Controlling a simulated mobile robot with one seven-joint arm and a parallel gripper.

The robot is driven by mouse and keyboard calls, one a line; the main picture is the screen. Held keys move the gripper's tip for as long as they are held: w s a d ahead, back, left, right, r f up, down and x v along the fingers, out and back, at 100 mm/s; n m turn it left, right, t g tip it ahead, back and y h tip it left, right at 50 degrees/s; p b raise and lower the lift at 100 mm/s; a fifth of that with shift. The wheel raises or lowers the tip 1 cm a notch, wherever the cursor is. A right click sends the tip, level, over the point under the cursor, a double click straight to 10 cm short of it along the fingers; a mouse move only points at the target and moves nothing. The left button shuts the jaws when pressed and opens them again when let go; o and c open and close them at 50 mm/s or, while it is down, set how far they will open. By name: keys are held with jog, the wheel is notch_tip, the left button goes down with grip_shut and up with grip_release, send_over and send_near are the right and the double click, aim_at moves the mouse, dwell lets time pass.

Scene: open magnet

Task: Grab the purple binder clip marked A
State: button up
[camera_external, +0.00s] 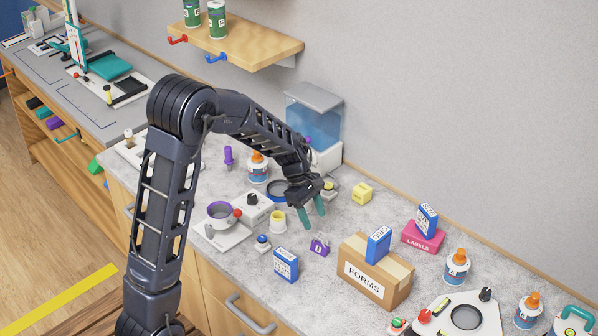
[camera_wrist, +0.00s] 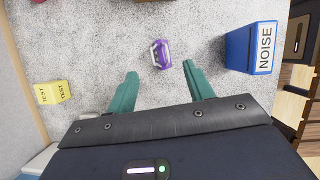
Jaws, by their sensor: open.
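The purple binder clip (camera_external: 319,247) lies on the grey counter, left of the cardboard box and right of the small yellow cup. In the wrist view the purple clip (camera_wrist: 161,54) lies just beyond the fingertips, between their lines and nearer the right one. Its letter is too small to read. My gripper (camera_external: 312,216) reaches down over the counter, behind and above the clip. In the wrist view my gripper (camera_wrist: 160,77) shows two teal fingers spread apart with nothing between them.
A blue box (camera_wrist: 250,47) marked NOISE stands right of the clip in the wrist view. A yellow block (camera_wrist: 52,93) lies at left. The FORMS box (camera_external: 375,272) stands close to the clip's right. A blue-and-white box (camera_external: 286,264) stands to its left. Bare counter surrounds the clip.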

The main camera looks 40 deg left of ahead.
aim_at(323, 244)
jog(key=x, duration=1)
jog(key=shift+f, duration=0.25)
jog(key=c, duration=1.1)
